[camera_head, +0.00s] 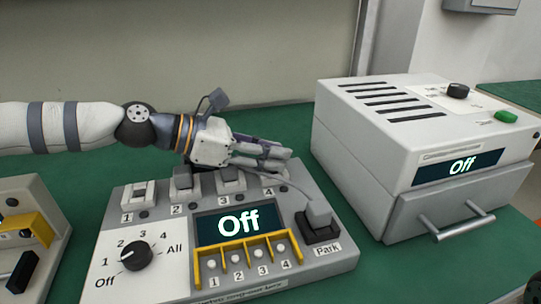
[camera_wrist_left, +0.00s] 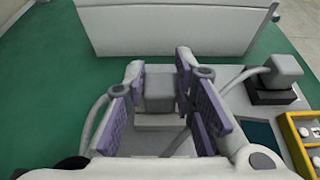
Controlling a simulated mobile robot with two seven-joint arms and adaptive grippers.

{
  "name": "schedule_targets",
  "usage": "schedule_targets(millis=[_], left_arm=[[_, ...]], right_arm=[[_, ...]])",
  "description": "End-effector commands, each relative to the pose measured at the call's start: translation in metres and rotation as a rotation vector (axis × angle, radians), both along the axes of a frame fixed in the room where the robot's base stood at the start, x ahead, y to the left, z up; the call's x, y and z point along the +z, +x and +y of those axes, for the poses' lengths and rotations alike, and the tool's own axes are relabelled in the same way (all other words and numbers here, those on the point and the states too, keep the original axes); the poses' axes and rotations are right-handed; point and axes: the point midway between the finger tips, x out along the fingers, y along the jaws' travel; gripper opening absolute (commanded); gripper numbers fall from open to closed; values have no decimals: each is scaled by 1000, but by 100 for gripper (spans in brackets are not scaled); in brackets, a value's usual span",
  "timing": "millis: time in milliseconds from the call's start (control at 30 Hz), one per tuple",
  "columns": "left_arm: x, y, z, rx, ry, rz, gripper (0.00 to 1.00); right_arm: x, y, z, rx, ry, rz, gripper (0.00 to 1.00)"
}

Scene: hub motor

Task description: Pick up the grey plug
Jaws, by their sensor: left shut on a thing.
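My left gripper (camera_head: 274,155) reaches in from the left over the back row of the control box (camera_head: 345,262), near socket 4. In the left wrist view the purple-padded fingers of my left gripper (camera_wrist_left: 160,82) are shut on a grey plug (camera_wrist_left: 160,92). This plug sits over a light block, and I cannot tell whether it is seated or lifted. In the head view the fingers largely hide it. Another grey plug (camera_head: 319,214) stands in the Park socket, with a cable; it also shows in the left wrist view (camera_wrist_left: 285,68). My right gripper is not in view.
A white box with a drawer (camera_head: 460,212) stands to the right. Both displays read Off. The green table (camera_head: 70,160) is clear behind the control box.

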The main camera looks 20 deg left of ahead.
Motion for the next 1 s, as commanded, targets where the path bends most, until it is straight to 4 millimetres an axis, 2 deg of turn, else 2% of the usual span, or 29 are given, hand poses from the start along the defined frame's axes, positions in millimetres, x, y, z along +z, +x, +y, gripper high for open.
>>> schedule_targets(millis=[167, 300, 400, 533, 600, 700, 1000], left_arm=[[40, 0, 0, 1, 1, -17, 0], [91, -34, -9, -4, 1, -38, 0], [120, -62, -17, -4, 1, -47, 0], [128, -102, -28, -3, 0, -38, 0], [121, -111, -31, -3, 0, -14, 0], [122, -123, -35, -2, 0, -4, 0], [126, -135, -38, 0, -1, -1, 0]], right_arm=[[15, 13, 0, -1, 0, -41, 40], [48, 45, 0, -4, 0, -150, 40], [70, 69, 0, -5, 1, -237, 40], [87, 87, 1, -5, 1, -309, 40], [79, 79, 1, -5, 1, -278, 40], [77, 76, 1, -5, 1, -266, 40], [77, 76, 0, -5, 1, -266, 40]])
